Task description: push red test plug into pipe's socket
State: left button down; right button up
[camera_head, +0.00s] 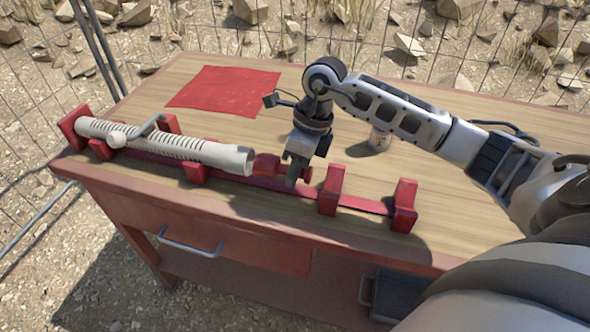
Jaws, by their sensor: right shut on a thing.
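The white ribbed pipe (165,140) lies in a red cradle (194,172) along the table's front left, its wide open socket (238,160) facing right. A lever-like clamp (135,133) lies over the pipe. The red test plug (268,166) is just right of the socket, roughly in line with it; whether its tip is inside the socket cannot be told. My right gripper (292,178) points down and is shut on the plug's right end, which its fingers partly hide. My left gripper is not in view.
A red mat (223,90) lies at the back left of the wooden table (350,95). Red cradle uprights (331,189) and (404,205) stand right of the gripper. A wire fence runs behind.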

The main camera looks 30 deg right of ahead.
aim_at(271, 156)
jog(key=shift+w+a, duration=0.1)
jog(key=shift+w+a+b, duration=0.5)
jog(key=shift+w+a, duration=1.1)
jog(key=shift+w, duration=0.3)
jog(key=o, duration=0.9)
